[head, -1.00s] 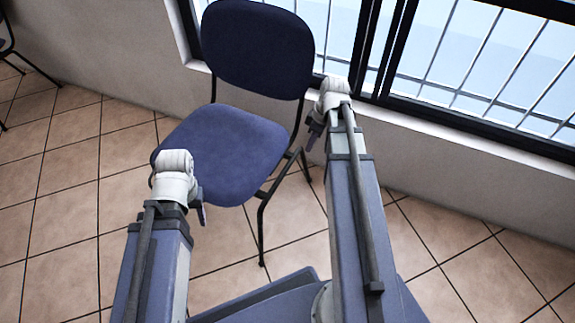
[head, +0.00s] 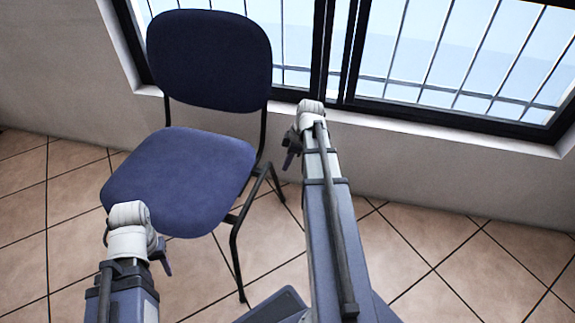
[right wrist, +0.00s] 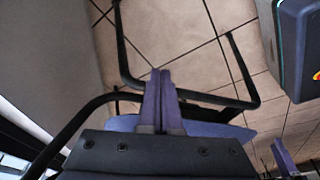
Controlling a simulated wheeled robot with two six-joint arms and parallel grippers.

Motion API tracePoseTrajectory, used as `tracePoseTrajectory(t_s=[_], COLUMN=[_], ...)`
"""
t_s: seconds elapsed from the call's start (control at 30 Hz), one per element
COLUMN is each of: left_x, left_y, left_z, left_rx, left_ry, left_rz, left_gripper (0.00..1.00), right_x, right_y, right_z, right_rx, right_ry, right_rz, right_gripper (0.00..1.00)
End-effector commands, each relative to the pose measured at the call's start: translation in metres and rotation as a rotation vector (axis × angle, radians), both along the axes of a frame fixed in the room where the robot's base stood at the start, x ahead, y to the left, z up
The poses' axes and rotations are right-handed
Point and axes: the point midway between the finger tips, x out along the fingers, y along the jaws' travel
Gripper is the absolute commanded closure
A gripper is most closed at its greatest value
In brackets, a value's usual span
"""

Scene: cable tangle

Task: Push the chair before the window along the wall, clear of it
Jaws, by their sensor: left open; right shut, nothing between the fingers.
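The chair has a dark blue backrest (head: 208,60), a blue seat and black tube legs. It stands upright on the floor in the head view, in front of the left part of the barred window (head: 430,55). My left gripper (head: 164,262) is at the near side of the seat; its fingers look small and partly hidden. My right gripper (head: 289,152) is just right of the chair, by the backrest support. In the right wrist view its fingers (right wrist: 160,95) are together and empty, over the chair's black frame (right wrist: 240,75). I cannot tell whether either gripper touches the chair.
The pale wall (head: 60,85) runs below and left of the window, with a sill along the window's lower edge. Tiled floor (head: 25,190) is open to the left of the chair, and more tiles (head: 450,250) are clear at the right.

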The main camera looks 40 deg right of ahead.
Motion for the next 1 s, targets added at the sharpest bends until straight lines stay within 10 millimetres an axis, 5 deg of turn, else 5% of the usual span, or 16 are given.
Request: tracePoseTrajectory(t_s=[0.03, 0.37, 0.63, 1.0], left_x=[0.000, 0.000, 0.000, 0.000], left_y=[0.000, 0.000, 0.000, 0.000], left_z=[-0.016, -0.060, -0.053, -0.053], left_rx=[0.000, 0.000, 0.000, 0.000], left_ry=[0.000, -0.001, -0.001, -0.001], left_rz=[0.002, 0.013, 0.013, 0.013], left_gripper=[0.50, 0.50, 0.50, 0.50], right_x=[0.002, 0.011, 0.034, 0.039], right_y=[0.002, 0.012, 0.035, 0.040], right_z=[-0.016, -0.060, -0.053, -0.053], right_rx=[0.000, 0.000, 0.000, 0.000], right_ry=[0.000, 0.000, 0.000, 0.000], right_rz=[0.000, 0.000, 0.001, -0.002], right_gripper=[1.00, 1.00, 1.00, 1.00])
